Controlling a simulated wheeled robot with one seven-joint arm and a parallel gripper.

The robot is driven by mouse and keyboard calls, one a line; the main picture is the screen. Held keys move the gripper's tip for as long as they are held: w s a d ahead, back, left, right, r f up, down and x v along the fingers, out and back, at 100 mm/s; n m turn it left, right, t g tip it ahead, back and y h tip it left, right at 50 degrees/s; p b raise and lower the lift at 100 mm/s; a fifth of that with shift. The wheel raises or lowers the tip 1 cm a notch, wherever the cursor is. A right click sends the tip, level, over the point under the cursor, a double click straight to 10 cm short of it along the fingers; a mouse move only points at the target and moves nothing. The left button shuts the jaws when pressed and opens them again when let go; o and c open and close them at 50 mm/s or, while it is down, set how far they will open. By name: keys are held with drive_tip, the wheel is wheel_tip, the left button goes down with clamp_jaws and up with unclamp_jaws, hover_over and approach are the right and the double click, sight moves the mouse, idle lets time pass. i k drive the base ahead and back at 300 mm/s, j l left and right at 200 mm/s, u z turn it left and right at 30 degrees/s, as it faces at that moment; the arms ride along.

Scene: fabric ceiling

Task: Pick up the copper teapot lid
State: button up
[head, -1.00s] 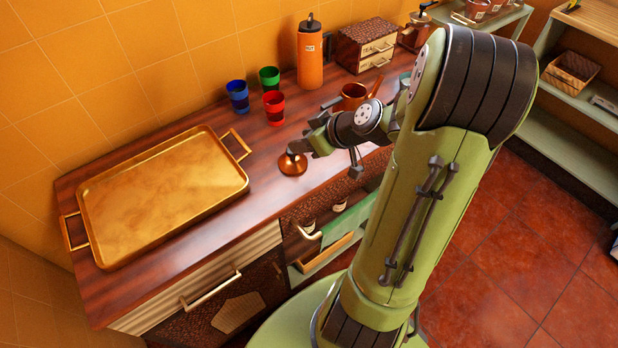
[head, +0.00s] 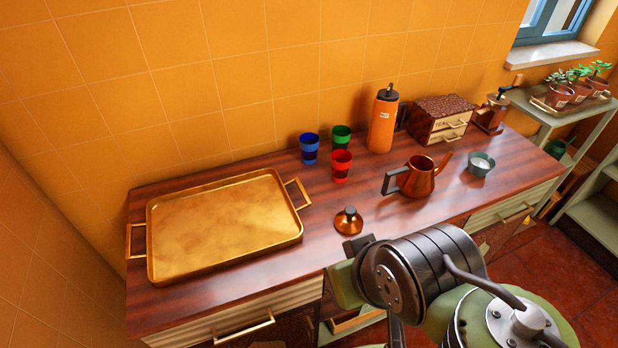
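The copper teapot lid (head: 349,224) lies on the dark wooden counter near its front edge, dark knob up. Nothing holds it. The copper teapot (head: 421,180) stands open to the right of the lid, with its dark handle to the left and its spout to the right. My arm fills the lower right of the head view, in front of the counter and below the teapot. My gripper is out of view, so I cannot see whether it is open or shut.
A large brass tray (head: 222,256) covers the left of the counter (head: 325,250). Blue (head: 309,148), green (head: 340,139) and red (head: 341,167) cups stand behind the lid. An orange bottle (head: 382,120), a drawer box (head: 441,120), a grinder (head: 492,114) and a small bowl (head: 481,165) stand further right.

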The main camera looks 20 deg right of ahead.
sight(348, 221)
drive_tip(key=z, duration=1.3)
drive_tip(key=l+u, duration=0.1)
drive_tip(key=u, duration=0.3)
drive_tip(key=i+l+u, duration=0.1)
drive_tip(key=u, duration=0.35)
drive_tip(key=l+u, duration=0.15)
drive_tip(key=u, duration=0.25)
drive_tip(key=l+u, duration=0.1)
drive_tip(key=u, duration=0.3)
drive_tip(key=l+u, duration=0.15)
drive_tip(key=u, duration=0.3)
drive_tip(key=l+u, duration=0.1)
drive_tip(key=u, duration=0.3)
